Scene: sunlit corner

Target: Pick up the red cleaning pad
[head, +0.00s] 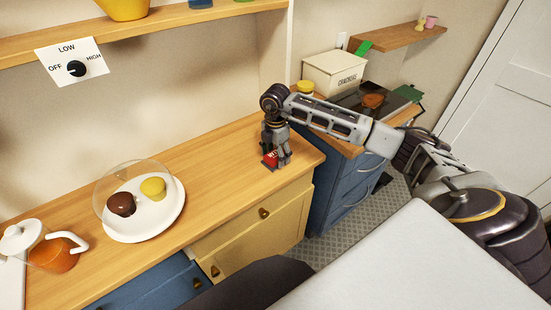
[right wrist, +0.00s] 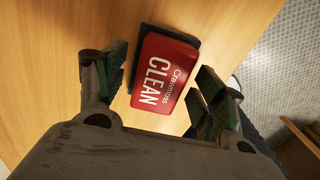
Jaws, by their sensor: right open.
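The red cleaning pad (right wrist: 166,72) lies flat on the wooden counter, with "CLEAN" lettering on its red top and a dark base along its edge. In the head view it (head: 270,159) shows at the counter's right end, partly hidden by my right gripper (head: 276,158). My right gripper (right wrist: 157,95) points down over the pad and is open. In the right wrist view its two fingers stand on either side of the pad, with gaps between. My left gripper is not in view.
A plate (head: 143,223) with cupcakes under a clear dome stands left on the wooden counter (head: 215,160). An orange teapot (head: 52,254) is at far left. A shelf (head: 150,30) hangs above. The counter between plate and gripper is clear. A cream box (head: 335,75) stands behind right.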

